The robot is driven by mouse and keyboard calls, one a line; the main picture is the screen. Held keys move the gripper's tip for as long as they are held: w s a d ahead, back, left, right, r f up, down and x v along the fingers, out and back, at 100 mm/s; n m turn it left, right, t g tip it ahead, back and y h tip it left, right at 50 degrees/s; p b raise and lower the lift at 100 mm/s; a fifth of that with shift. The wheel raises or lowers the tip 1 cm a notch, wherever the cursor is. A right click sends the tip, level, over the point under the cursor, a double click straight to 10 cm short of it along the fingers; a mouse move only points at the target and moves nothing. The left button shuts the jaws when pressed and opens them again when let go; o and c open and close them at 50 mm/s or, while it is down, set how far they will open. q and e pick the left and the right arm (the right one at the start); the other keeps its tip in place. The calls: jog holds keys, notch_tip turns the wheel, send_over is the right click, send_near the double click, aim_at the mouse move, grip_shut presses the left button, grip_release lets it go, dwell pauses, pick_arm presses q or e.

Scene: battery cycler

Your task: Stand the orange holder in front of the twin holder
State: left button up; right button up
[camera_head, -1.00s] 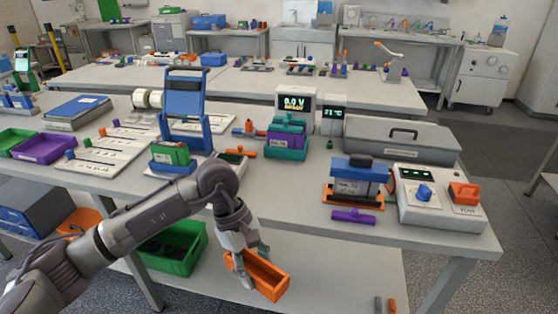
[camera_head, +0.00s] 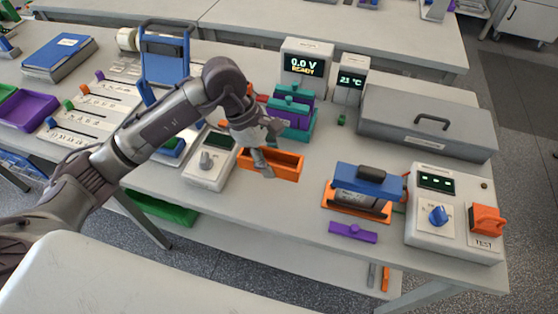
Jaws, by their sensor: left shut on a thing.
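The orange holder (camera_head: 284,170) is an open, empty rectangular tray. My left gripper (camera_head: 263,162) is shut on its left part, with one finger over the near wall. The holder looks upright at the front part of the bench; I cannot tell whether it touches the top. My right gripper is not in view.
A grey meter box (camera_head: 210,163) is left of the orange holder. A blue-topped pack (camera_head: 366,179) on an orange base, a purple piece (camera_head: 353,232) and a test box (camera_head: 456,207) are to the right. A grey lidded case (camera_head: 428,129) lies behind.

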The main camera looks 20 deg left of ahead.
aim_at(249, 151)
pick_arm(q)
jog(key=f, duration=0.2)
jog(key=s+f+p, duration=0.1)
jog(key=f, duration=0.1)
jog(key=shift+f, duration=0.1)
jog(key=shift+w+f, duration=0.15)
jog(key=shift+f, duration=0.55)
notch_tip(249, 151, down, 3)
jog(key=shift+f+p, duration=0.1)
jog(key=shift+p, duration=0.65)
jog(key=shift+f, duration=0.3)
jog(key=o, duration=1.2)
jog(key=shift+r, duration=0.1)
jog(key=shift+w+a+r, duration=0.1)
jog(key=shift+r, duration=0.05)
jog(key=b+v, duration=0.4)
jog(key=v, duration=0.7)
jog(key=shift+a+r, duration=0.1)
jog(key=shift+r, duration=0.3)
